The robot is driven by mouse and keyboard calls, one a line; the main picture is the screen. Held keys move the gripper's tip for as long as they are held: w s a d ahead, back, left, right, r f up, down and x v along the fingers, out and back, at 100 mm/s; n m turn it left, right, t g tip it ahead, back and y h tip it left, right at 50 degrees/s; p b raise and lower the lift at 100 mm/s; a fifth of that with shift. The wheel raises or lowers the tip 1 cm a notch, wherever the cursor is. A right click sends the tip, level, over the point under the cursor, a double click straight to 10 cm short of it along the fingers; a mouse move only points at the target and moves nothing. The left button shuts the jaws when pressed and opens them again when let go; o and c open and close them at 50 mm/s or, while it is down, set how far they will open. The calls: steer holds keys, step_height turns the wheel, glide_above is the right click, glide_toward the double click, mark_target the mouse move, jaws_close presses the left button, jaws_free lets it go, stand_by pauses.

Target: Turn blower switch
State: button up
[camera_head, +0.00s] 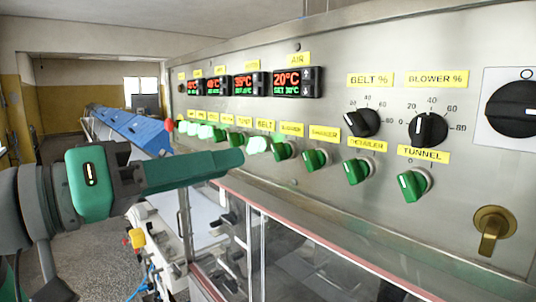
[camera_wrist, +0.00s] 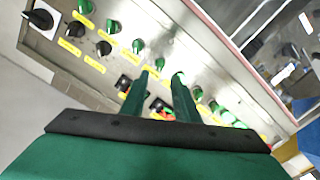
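The blower switch (camera_head: 283,151) is a dark green rotary knob in the lower row of the steel panel, below a small yellow label that seems to read BLOWER. It looks unlit. My gripper (camera_head: 236,160) is in front of the panel, just left of this switch, with its fingers pointing toward the panel. In the wrist view my gripper (camera_wrist: 162,74) is open, its two green fingers apart, and a green knob, apparently the blower switch (camera_wrist: 161,63), shows between the fingertips. Contact cannot be seen. The black BLOWER % dial (camera_head: 428,130) is a separate knob at right.
The lit belt switch (camera_head: 257,145) is close to the fingertips. The shaker switch (camera_head: 315,159), another green knob (camera_head: 357,171) and the tunnel switch (camera_head: 413,184) stick out to the right. Red-green temperature displays (camera_head: 298,83) are above. A glass-fronted enclosure (camera_head: 290,262) is below.

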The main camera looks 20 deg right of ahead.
mark_target(274, 153)
steer(key=x, duration=0.9)
steer(key=shift+w+d+f, duration=0.1)
steer(key=shift+d, duration=0.1)
jaws_close()
